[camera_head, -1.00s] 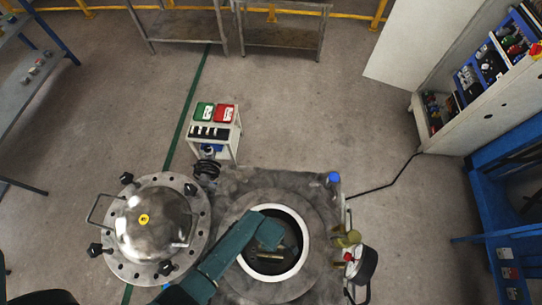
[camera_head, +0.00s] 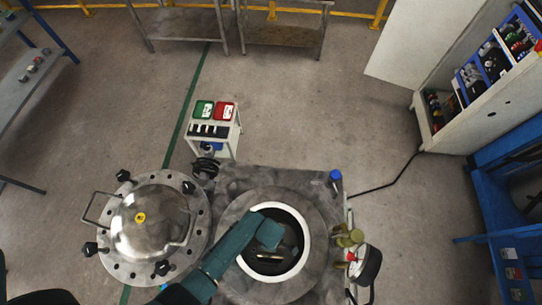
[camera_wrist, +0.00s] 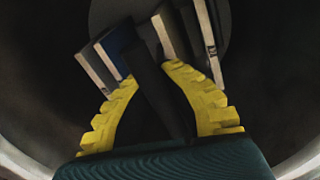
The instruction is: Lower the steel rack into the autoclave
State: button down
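The autoclave (camera_head: 228,222) stands open at the bottom centre of the head view, its round mouth ringed by a pale rim (camera_head: 305,252). My teal gripper (camera_wrist: 150,74) reaches down into the mouth. In the wrist view its yellow fingers curve in on both sides of a dark upright bar of the steel rack (camera_wrist: 155,85) and appear closed on it. Several grey and blue tiles (camera_wrist: 107,62) with pale edges stand in the rack beyond the fingertips, tilted in the picture. The dark vessel wall surrounds them. The rack's base is hidden, and I cannot tell whether it touches the floor.
The domed lid (camera_head: 135,215) with bolts and handles sits left of the mouth. Valves and a gauge (camera_head: 368,262) are at the right edge. In the wrist view clear space surrounds the tiles.

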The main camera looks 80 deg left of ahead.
jog(key=shift+w+a+f+b, duration=0.15)
jog(key=shift+f+b, duration=0.25)
jog(key=shift+f, duration=0.3)
dwell(0.8)
jog(key=c, duration=1.8)
grip_release()
jog(key=o, duration=0.6)
jog(key=shift+c, duration=0.2)
jog(key=shift+o, duration=0.4)
jog(key=shift+s+d+f, duration=0.2)
jog(key=shift+s, duration=0.05)
notch_tip(320, 180, up, 20)
jog(key=p, duration=1.9)
jog(key=shift+p, duration=0.4)
jog(key=shift+w, duration=0.1)
jog(key=shift+a, duration=0.1)
